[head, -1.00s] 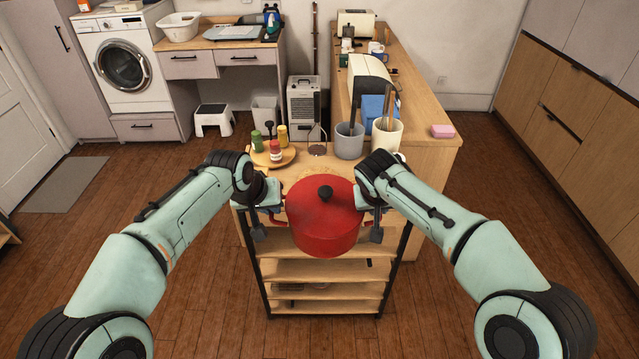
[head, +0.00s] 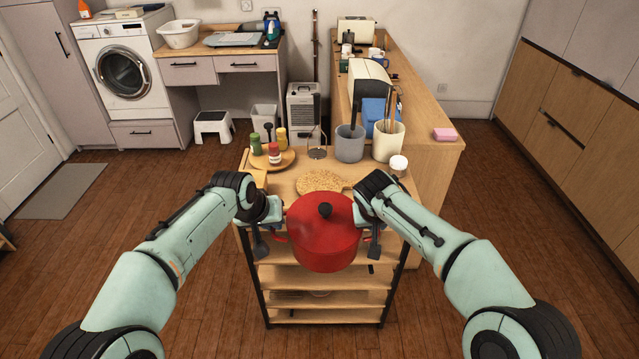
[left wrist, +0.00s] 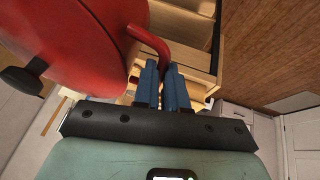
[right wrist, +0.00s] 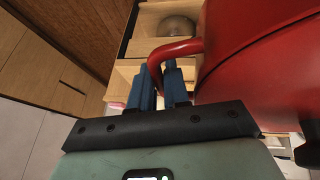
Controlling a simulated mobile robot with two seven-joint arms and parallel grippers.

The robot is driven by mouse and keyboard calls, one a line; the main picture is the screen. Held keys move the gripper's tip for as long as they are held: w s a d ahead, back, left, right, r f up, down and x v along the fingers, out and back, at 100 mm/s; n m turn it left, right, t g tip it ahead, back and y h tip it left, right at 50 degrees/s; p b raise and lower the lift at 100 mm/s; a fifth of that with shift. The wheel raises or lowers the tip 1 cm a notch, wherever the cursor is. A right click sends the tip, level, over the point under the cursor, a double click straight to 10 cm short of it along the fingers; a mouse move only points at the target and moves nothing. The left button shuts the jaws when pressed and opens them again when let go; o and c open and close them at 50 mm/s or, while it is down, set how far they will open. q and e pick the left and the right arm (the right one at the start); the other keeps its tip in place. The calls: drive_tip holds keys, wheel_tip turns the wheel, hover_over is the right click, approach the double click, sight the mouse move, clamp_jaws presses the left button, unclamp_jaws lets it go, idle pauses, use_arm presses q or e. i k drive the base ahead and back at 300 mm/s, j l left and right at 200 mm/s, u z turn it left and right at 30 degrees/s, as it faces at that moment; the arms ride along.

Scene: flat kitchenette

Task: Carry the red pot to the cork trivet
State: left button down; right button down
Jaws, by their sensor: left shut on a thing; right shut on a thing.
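The red pot (head: 325,243), with a red lid and black knob, hangs between my two grippers in front of the near end of the wooden shelf unit. My left gripper (head: 272,236) is shut on the pot's left handle, and the red handle shows between its blue fingers in the left wrist view (left wrist: 165,80). My right gripper (head: 375,232) is shut on the other handle, also seen in the right wrist view (right wrist: 162,85). The pot looks upright. The round cork trivet (head: 321,181) lies on the unit's top, just behind the pot, bare.
On the unit's top, a round wooden tray (head: 288,161) holds several small jars at the back left. A white-capped jar (head: 398,165) stands at the right. Grey (head: 349,146) and cream (head: 387,145) utensil crocks stand behind. Open shelves (head: 322,272) lie below the pot.

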sight(318, 182)
drive_tip(key=i, duration=0.95)
